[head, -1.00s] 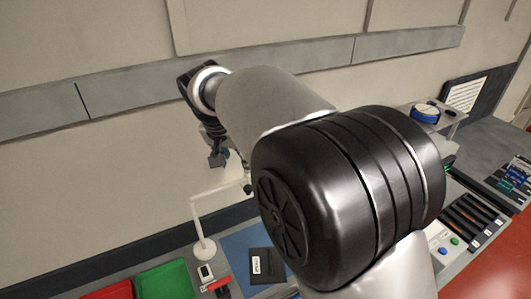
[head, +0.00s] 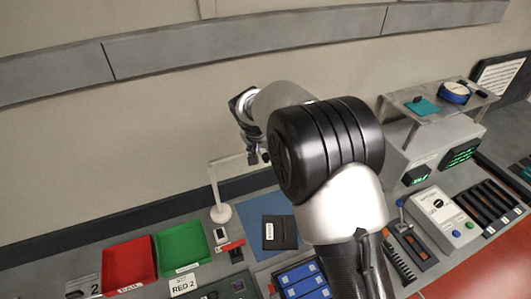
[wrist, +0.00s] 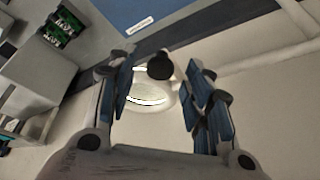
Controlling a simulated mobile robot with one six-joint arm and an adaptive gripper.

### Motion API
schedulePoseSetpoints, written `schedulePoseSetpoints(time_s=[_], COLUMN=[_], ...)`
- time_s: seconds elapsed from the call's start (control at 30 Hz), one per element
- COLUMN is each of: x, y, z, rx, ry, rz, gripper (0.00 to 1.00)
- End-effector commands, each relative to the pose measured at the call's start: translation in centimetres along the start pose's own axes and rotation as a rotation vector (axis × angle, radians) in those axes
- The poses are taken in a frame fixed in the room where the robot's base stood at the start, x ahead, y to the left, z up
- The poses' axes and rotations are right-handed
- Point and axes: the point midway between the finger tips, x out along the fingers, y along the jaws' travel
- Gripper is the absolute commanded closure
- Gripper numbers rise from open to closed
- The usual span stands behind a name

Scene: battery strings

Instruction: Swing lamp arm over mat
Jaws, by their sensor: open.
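The white desk lamp stands at the back of the bench, its round base (head: 221,213) left of the blue mat (head: 238,212). Its lamp arm (head: 232,159) runs right from the post top toward my gripper (head: 255,152), which partly hides the far end. In the wrist view, my gripper (wrist: 160,75) is open, its blue-padded fingers on either side of a black knob (wrist: 160,66) and the round white lamp head (wrist: 148,98). I cannot tell whether they touch. The lamp arm (wrist: 268,57) extends right there. Part of the mat (wrist: 115,8) shows at the top.
A black labelled case (head: 281,232) lies on the mat. Red (head: 129,262) and green (head: 183,246) bins stand left. A grey instrument (head: 432,145) with a shelf (head: 410,103) stands right. The wall is close behind the lamp.

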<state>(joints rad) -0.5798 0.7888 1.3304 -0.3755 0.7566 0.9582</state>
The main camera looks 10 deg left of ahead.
Motion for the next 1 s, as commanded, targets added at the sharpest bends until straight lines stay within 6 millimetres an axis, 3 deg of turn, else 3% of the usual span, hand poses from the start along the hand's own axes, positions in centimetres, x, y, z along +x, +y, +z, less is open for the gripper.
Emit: schedulePoseSetpoints(time_s=[0.4, 1.0], x=[0.74, 0.71], y=[0.0, 0.01], z=[-0.03, -0.02], rx=[0.001, 0.001], ry=[0.001, 0.0], rz=[-0.001, -0.001], gripper=[0.55, 0.95])
